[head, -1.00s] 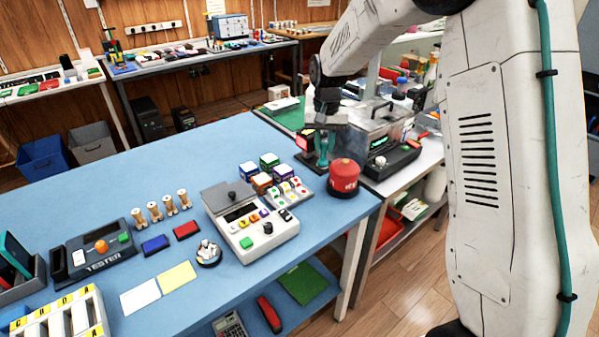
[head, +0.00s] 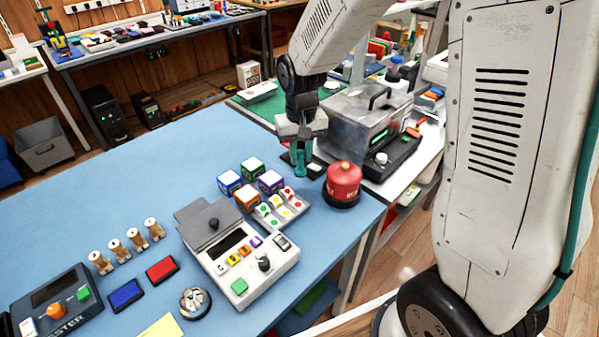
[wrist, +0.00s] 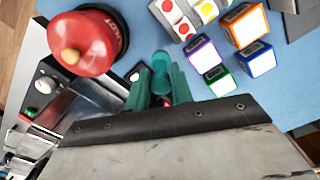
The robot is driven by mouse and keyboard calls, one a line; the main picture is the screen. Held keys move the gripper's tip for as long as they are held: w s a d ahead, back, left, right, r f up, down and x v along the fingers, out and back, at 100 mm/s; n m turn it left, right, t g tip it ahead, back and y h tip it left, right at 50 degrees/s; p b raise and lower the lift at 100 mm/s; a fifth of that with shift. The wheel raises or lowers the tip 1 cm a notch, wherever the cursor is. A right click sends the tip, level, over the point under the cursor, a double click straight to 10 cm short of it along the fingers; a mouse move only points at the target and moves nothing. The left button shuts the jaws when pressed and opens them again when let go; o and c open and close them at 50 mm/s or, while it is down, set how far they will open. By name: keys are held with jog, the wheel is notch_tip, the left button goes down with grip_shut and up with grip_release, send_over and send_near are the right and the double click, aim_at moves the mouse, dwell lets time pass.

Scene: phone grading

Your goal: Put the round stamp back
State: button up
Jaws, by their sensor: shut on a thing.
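My gripper (head: 301,168) points down over the far right part of the blue table, just left of the red pot. In the wrist view its teal fingers (wrist: 158,88) are shut around a teal thing with a rounded end (wrist: 160,58), which looks like the round stamp. Its lower part is hidden, and I cannot tell whether it touches the surface. A dark flat piece (head: 289,158) shows beside the fingers in the head view.
The red pot (head: 344,180) with a knob stands close right of my gripper. Coloured cubes (head: 247,198) and a button tray (head: 281,208) lie in front. A clear-lidded machine (head: 360,120) stands behind right. The blue table's left (head: 100,195) is clear.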

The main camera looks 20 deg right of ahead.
aim_at(301, 170)
jog(key=shift+f, duration=2.9)
jog(key=shift+f, duration=0.15)
jog(key=o, duration=0.9)
notch_tip(301, 170, up, 12)
jog(key=shift+s+r, duration=0.1)
jog(key=shift+r, duration=0.15)
jog(key=shift+n+t, duration=0.6)
jog(key=shift+s+d+r, duration=0.5)
jog(key=shift+s+r, duration=1.15)
jog(key=shift+s, duration=2.8)
jog(key=shift+s+d+r, duration=0.55)
jog(key=shift+s+r, duration=1.1)
jog(key=shift+s, duration=2.75)
jog(key=shift+s+d+r, duration=0.5)
jog(key=shift+s+r, duration=1.15)
jog(key=shift+s, duration=2.8)
